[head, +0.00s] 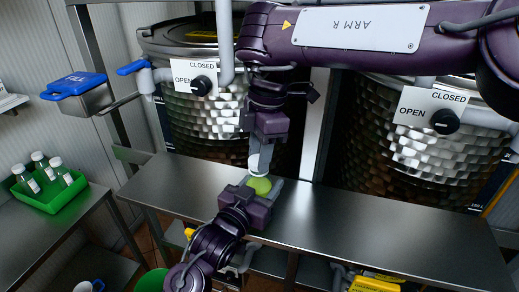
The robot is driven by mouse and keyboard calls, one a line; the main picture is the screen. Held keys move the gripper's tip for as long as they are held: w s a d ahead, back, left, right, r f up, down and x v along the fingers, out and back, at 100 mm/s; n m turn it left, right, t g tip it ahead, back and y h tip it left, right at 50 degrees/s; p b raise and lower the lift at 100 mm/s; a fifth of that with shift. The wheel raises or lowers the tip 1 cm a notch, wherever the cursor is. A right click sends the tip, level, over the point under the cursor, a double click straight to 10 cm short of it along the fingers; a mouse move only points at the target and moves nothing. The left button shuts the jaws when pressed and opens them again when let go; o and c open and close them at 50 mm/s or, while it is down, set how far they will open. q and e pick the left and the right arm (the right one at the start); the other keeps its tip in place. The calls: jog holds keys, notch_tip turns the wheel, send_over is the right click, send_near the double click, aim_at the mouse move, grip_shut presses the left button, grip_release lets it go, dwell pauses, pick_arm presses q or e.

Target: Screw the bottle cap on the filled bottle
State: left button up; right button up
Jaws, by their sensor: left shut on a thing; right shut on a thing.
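The filled bottle (259,186) shows as a yellow-green shape over the steel counter in the middle of the head view. My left gripper (257,193), coming up from below, is shut on it and hides much of its body. My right gripper (261,158), reaching down from above, is shut on a small whitish piece, apparently the bottle cap (256,170). The cap is at the top of the bottle, close over it or touching it. I cannot tell whether it is seated on the thread, as the fingers partly cover it.
Two dimpled steel tanks (215,125) with OPEN/CLOSED knobs stand behind the counter (400,235). A green crate (48,203) with several white-capped bottles is on the left table. The counter's right side is clear.

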jog(key=shift+f, duration=0.15)
jog(key=shift+f+m, duration=0.1)
jog(key=shift+m, duration=0.2)
jog(key=m, duration=0.4)
jog(key=shift+s+a+t, duration=0.1)
jog(key=shift+t, duration=0.2)
jog(key=m, duration=0.7)
jog(key=shift+t, duration=0.4)
jog(key=m, duration=0.3)
jog(key=m+h, duration=0.1)
jog(key=m, duration=0.2)
jog(key=shift+m+t, duration=0.3)
jog(key=m, duration=0.4)
jog(key=m+h, duration=0.1)
jog(key=m, duration=0.2)
jog(key=shift+m, duration=0.4)
